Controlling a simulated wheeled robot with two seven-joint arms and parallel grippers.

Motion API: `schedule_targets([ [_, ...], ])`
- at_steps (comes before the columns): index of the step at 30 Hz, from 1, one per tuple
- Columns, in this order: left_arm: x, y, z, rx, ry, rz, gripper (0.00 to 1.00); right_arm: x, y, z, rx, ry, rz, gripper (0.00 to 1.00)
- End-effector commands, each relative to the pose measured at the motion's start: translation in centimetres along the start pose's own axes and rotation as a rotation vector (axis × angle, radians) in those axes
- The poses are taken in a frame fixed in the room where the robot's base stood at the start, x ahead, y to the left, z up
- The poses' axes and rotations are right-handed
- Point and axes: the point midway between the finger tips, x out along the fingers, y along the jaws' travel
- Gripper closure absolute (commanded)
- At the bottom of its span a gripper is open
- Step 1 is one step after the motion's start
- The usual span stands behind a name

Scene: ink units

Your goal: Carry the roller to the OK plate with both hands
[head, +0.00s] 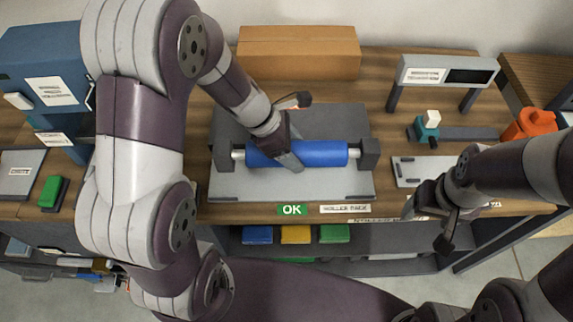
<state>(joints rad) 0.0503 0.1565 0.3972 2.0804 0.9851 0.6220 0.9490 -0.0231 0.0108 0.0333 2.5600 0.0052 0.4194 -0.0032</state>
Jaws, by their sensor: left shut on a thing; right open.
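The blue roller (320,154) lies level across a grey stand with dark end blocks (369,154) in the middle of the bench. Its pale shaft ends show at both sides, close to the blocks. My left gripper (288,155) reaches down from above and is shut on the roller left of its middle, hiding part of it. My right gripper (430,222) is open and empty, to the right of the roller and near the bench's front edge. The green OK label (292,210) is on the front edge, below the grey plate (290,187), beside a white label.
A cardboard box (298,52) stands behind the stand. A blue cabinet (50,70) is at the left, with a green block (50,191) in front. A grey device (447,70) on legs and an orange object (530,124) are at the right. Coloured bins (296,234) sit below.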

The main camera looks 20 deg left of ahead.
Motion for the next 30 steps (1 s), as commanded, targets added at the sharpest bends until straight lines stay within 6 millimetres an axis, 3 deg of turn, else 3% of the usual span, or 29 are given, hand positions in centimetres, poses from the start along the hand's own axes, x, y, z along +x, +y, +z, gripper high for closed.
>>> schedule_targets([
  [5,0.3,-0.4,-1.6,0.001,-0.002,0.002,1.00,0.4,0.0,0.1,0.000,0.000,0.000,0.26],
  [10,2.9,-0.4,-3.1,0.000,-0.002,0.001,1.00,1.4,0.0,0.2,0.000,0.000,0.000,0.26],
  [23,3.7,-0.4,-3.6,0.002,-0.002,0.002,1.00,1.7,0.0,0.2,0.000,0.000,0.000,0.26],
  [24,3.8,-0.5,-3.6,0.001,-0.001,0.001,0.28,1.7,0.0,0.2,0.000,0.000,0.000,0.26],
  [26,3.7,-0.5,-3.6,0.001,-0.001,0.001,0.09,1.6,0.0,0.2,0.000,0.000,0.000,0.26],
  [30,3.7,-0.5,-3.6,0.001,-0.001,0.001,0.09,1.6,0.0,0.2,0.000,0.000,0.000,0.26],
])
